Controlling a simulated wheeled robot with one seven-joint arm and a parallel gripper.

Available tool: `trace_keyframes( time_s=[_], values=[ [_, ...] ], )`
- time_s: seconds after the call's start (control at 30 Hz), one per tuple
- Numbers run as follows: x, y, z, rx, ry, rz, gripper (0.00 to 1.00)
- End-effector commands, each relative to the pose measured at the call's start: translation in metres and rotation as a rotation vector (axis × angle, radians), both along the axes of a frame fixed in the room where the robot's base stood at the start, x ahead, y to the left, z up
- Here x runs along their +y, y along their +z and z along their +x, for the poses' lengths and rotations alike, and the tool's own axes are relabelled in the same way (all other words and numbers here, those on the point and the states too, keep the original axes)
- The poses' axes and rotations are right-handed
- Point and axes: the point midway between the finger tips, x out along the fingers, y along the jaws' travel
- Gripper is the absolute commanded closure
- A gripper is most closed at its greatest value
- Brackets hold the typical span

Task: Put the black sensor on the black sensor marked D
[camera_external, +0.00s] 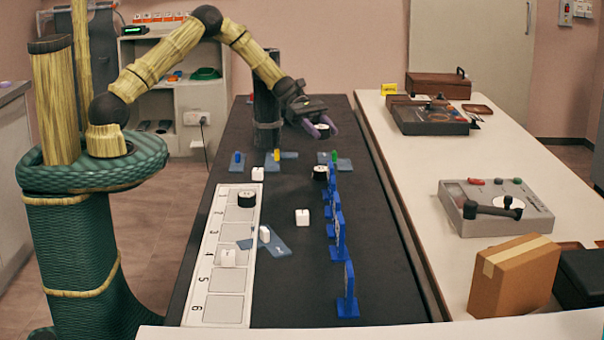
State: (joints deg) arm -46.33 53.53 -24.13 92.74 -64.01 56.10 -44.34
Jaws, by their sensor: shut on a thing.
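My gripper (322,127) is over the far part of the dark table (290,285), its purple fingers shut on a black sensor (322,131) with a pale top. A second black sensor (320,174) with a pale top stands on the table a little nearer the camera, just below the gripper in the picture. A third black sensor (246,199) sits on the white numbered board (196,303), near its far end. The letters on the sensors are too small to read, so I cannot tell which is marked D. The held sensor is apart from both others.
Blue upright stands (347,293) form a row right of the middle. White blocks (302,217) and small blue plates (273,245) lie around. A dark post (266,105) rises by my arm. A pale bench (415,170) with devices is at right.

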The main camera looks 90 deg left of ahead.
Motion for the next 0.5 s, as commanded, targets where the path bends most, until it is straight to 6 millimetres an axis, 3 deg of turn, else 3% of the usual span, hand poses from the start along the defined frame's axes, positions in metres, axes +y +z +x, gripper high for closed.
trace_keyframes(
  time_s=[0.3, 0.5],
  values=[
    [0.0, -0.051, 0.0, 0.002, 0.001, -0.002, 0.8],
    [0.0, -0.054, 0.0, 0.001, 0.0, -0.001, 0.8]
  ],
)
